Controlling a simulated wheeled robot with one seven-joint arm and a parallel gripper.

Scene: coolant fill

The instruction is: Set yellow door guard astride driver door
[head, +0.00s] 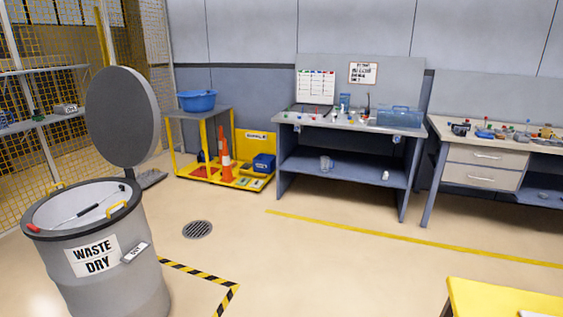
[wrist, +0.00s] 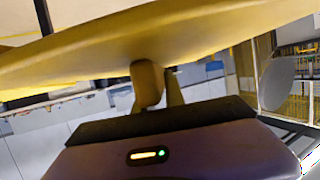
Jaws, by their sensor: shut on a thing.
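A large yellow piece, which looks like the yellow door guard (wrist: 200,35), spans the top of the wrist view. My gripper (wrist: 160,78) is below it in that view, with its fingers meeting the guard's underside. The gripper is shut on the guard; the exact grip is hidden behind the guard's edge. My gripper does not show in the head view. I cannot make out the driver door in either view.
A grey waste drum (head: 112,272) with its round lid (head: 122,115) raised stands at the left. A yellow flat surface (head: 500,298) is at the bottom right. Workbenches (head: 345,172) and a yellow cart (head: 190,172) line the back. The middle floor is clear.

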